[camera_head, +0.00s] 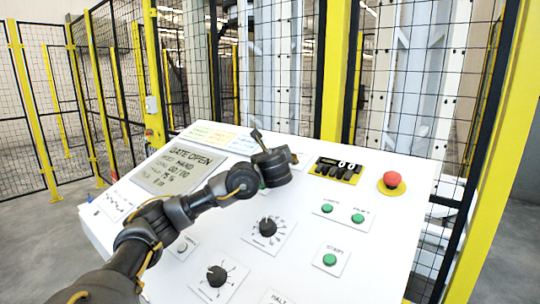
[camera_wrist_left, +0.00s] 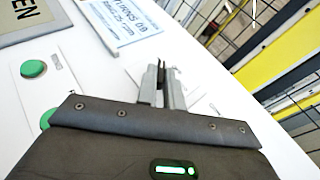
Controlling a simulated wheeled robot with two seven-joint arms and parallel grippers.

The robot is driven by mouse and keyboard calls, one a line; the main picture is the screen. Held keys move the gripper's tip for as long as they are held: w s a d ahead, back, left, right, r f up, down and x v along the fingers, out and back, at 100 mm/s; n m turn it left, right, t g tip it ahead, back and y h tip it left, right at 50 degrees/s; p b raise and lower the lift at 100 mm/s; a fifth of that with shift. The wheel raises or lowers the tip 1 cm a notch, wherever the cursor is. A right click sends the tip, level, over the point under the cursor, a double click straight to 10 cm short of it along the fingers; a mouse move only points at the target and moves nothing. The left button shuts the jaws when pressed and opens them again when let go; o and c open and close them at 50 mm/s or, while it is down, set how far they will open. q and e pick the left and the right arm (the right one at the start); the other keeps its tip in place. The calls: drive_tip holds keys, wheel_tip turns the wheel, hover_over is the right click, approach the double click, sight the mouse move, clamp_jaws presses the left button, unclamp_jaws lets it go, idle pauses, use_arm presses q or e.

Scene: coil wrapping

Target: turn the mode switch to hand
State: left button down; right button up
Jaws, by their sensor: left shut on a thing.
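My left gripper (camera_head: 258,134) reaches over the upper middle of the sloping white control panel (camera_head: 225,225). In the left wrist view its two narrow grey fingers (camera_wrist_left: 162,80) are close together at the panel, shut on the mode switch. The fingers and gripper body hide the switch, so its pointer cannot be read. Part of a white label plate (camera_wrist_left: 205,106) shows beside the fingers. The display (camera_head: 178,170) reads GATE OPEN, with a line below that seems to end in HAND. My right gripper is not in view.
Black knobs (camera_head: 267,227) (camera_head: 217,276) and green buttons (camera_head: 358,218) (camera_head: 329,259) are lower on the panel. Yellow-framed mesh fencing (camera_head: 335,70) stands close behind the panel.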

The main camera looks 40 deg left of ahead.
use_arm(q)
drive_tip(key=c, duration=1.5)
unclamp_jaws()
drive_tip(key=p+v, duration=0.3)
drive_tip(key=v, duration=0.6)
drive_tip(key=shift+s+d+r+p, duration=0.15)
drive_tip(key=shift+s+d+p, duration=0.05)
drive_tip(key=shift+s+p, duration=0.1)
drive_tip(key=shift+s+d, duration=0.35)
drive_tip(key=shift+s, duration=0.05)
drive_tip(key=shift+d, duration=0.1)
